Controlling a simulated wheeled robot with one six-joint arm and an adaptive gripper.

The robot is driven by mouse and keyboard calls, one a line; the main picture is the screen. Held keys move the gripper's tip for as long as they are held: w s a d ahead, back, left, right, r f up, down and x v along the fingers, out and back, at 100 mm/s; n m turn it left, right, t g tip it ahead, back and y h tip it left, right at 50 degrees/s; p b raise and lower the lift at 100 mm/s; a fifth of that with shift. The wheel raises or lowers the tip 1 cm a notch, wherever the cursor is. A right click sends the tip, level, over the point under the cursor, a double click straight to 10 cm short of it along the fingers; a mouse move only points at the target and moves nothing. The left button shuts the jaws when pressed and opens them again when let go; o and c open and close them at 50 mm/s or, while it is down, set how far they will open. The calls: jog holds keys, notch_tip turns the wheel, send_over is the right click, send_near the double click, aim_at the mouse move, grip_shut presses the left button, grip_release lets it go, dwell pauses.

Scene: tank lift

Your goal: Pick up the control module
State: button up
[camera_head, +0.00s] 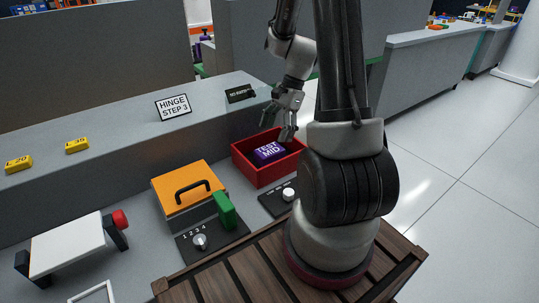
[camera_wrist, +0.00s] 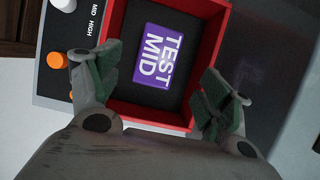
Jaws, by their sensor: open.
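A purple block labelled TEST MID (camera_head: 269,151) lies in an open red bin (camera_head: 252,172); no part is labelled control module. In the wrist view the block (camera_wrist: 164,57) lies on the bin's dark floor, with the red wall (camera_wrist: 212,40) around it. My gripper (camera_head: 288,120) is above the bin, pointing down, fingers spread. In the wrist view my gripper (camera_wrist: 158,82) has its green-padded fingers on either side of the block in the picture, apart from it and empty.
A black panel with a white knob (camera_head: 289,194) adjoins the bin; an orange knob (camera_wrist: 57,60) shows on it in the wrist view. An orange-lidded box (camera_head: 178,183), green handle (camera_head: 224,210) and sign HINGE STEP 3 (camera_head: 173,107) stand left. A grey wall rises behind.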

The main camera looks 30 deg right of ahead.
aim_at(270, 149)
jog(key=x, duration=0.7)
jog(key=shift+s+f, duration=0.1)
jog(key=shift+f, duration=0.15)
jog(key=shift+f, duration=0.2)
jog(key=shift+c, duration=0.2)
jog(key=c, duration=1.2)
